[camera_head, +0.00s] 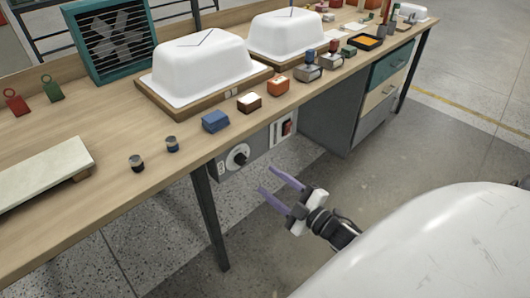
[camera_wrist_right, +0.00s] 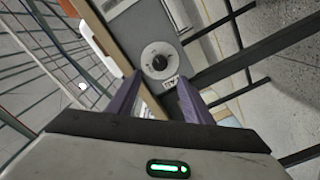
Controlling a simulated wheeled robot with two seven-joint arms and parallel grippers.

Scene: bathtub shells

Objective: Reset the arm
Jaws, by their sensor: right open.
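My right gripper (camera_head: 274,189) hangs in the air in front of the workbench, below the level of its top. Its two purple fingers are apart with nothing between them. In the right wrist view the gripper (camera_wrist_right: 160,88) points at a grey control box with a round dial (camera_wrist_right: 160,60) under the bench edge. The same dial (camera_head: 238,156) shows in the head view, left of the gripper. My left gripper is in neither view.
The wooden bench (camera_head: 130,190) carries two white tub shells (camera_head: 200,68) (camera_head: 288,34), small blocks along its front edge, a pale slab (camera_head: 40,175) and a teal fan (camera_head: 112,35). A drawer cabinet (camera_head: 385,88) stands under its far end. Floor right of the gripper is clear.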

